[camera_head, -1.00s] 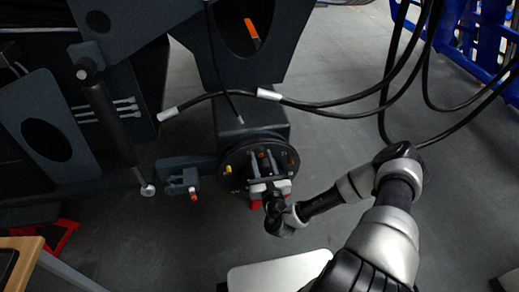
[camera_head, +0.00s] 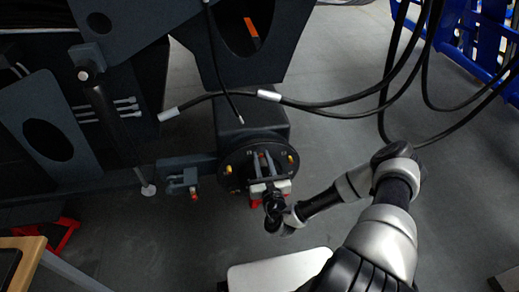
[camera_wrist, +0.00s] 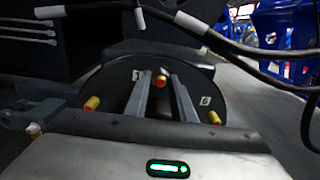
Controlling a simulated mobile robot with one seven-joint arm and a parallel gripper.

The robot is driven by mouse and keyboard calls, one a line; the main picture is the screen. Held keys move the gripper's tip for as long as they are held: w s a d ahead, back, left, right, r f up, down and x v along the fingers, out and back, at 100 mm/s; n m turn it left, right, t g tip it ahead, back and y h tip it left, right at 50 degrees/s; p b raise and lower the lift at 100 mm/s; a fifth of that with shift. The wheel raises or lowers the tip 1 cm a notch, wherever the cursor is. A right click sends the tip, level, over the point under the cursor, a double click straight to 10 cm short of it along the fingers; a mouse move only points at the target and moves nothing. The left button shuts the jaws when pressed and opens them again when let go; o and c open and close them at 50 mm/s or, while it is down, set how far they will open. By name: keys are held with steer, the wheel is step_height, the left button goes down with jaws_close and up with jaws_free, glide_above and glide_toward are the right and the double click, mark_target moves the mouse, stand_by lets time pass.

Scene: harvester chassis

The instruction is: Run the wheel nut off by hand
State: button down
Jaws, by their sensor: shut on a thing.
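The wheel hub (camera_head: 236,157) is a dark round disc with numbers and several yellow studs or nuts with orange-red ends. It also fills the middle of the wrist view (camera_wrist: 115,85). My gripper (camera_head: 261,156) reaches the hub from the front, its two grey fingers pointing at the disc. In the wrist view, my gripper (camera_wrist: 161,84) is shut on the wheel nut (camera_wrist: 161,79), a yellow piece with a red end near the top of the disc. How far the nut sits on its stud cannot be seen.
Other yellow nuts (camera_wrist: 92,103) and (camera_wrist: 213,117) flank my fingers. A grey bracket (camera_head: 181,182) stands left of the hub. Black hoses (camera_head: 330,105) hang above and right. A pale flat surface (camera_head: 278,270) is below. Open floor lies right of the hub.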

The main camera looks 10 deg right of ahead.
steer(key=shift+s+r+n+p, duration=0.1)
steer(key=shift+r+n+p, duration=0.3)
steer(key=shift+n+p, duration=0.55)
steer(key=shift+a+r+n+p, duration=0.15)
steer(key=shift+n+p, duration=0.4)
steer(key=shift+p, duration=0.65)
steer(key=n+p, duration=0.3)
steer(key=n, duration=0.1)
steer(key=n+p, duration=0.1)
steer(key=n, duration=0.1)
steer(key=n+p, duration=0.1)
steer(key=n, duration=0.1)
steer(key=n+p, duration=0.2)
steer(key=n, duration=0.1)
steer(key=shift+s+f, duration=0.15)
steer(key=shift+f, duration=0.1)
steer(key=n, duration=0.1)
steer(key=n+p, duration=0.1)
steer(key=n, duration=0.1)
steer(key=shift+f, duration=0.25)
steer(key=shift+f+n, duration=0.15)
steer(key=shift+n, duration=0.55)
steer(key=c, duration=1.4)
jaws_free()
steer(key=shift+d, duration=0.2)
steer(key=shift+c, duration=1.2)
